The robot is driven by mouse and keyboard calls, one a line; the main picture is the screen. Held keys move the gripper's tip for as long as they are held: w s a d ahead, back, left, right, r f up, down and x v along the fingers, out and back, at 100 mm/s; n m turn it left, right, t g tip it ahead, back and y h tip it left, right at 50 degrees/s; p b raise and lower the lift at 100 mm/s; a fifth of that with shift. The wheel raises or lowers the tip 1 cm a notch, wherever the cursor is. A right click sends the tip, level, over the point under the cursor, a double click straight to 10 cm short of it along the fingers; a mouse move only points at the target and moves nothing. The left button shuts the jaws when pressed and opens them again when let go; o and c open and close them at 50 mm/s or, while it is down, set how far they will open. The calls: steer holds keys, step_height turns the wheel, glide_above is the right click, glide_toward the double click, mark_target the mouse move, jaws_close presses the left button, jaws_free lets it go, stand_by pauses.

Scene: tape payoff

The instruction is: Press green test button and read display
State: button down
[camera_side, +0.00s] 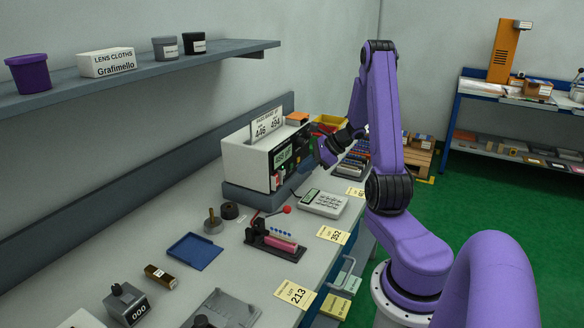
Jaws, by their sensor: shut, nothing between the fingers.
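The test box (247,165) is a pale box on a dark base on the bench, its front panel facing right. Its lit green display (283,157) shows dark characters too small to read surely. A card (267,126) on top reads 446 and 494, with small print above that looks like "PASS BAND". A small green spot, perhaps the green test button (276,183), shows low on the panel near a red one. My gripper (317,152) is shut and empty, in front of the right part of the panel. Contact with the panel cannot be told.
A white desk unit (319,203), a red-knobbed lever fixture (272,238), a blue tray (194,251) and a counter marked 000 (128,304) stand on the bench. A shelf (140,74) runs above at left.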

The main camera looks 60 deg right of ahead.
steer(key=shift+s, duration=2.5)
steer(key=shift+a, duration=0.1)
steer(key=a+r+n+g+y, duration=0.2)
steer(key=a+n+g, duration=0.2)
steer(key=a+n, duration=0.7)
steer(key=a+r+n+g+y, duration=0.2)
steer(key=a+n+g, duration=0.35)
steer(key=a, duration=1.05)
steer(key=s+a+r+n+h, duration=0.2)
steer(key=s+a+n, duration=0.3)
steer(key=s+n, duration=0.3)
steer(key=s+a+r+n+h, duration=0.2)
steer(key=s+a+n+h, duration=0.2)
steer(key=s+n, duration=0.5)
steer(key=shift+s+a+n+t+h, duration=0.3)
steer(key=shift+a+n, duration=0.5)
steer(key=shift+n, duration=2.95)
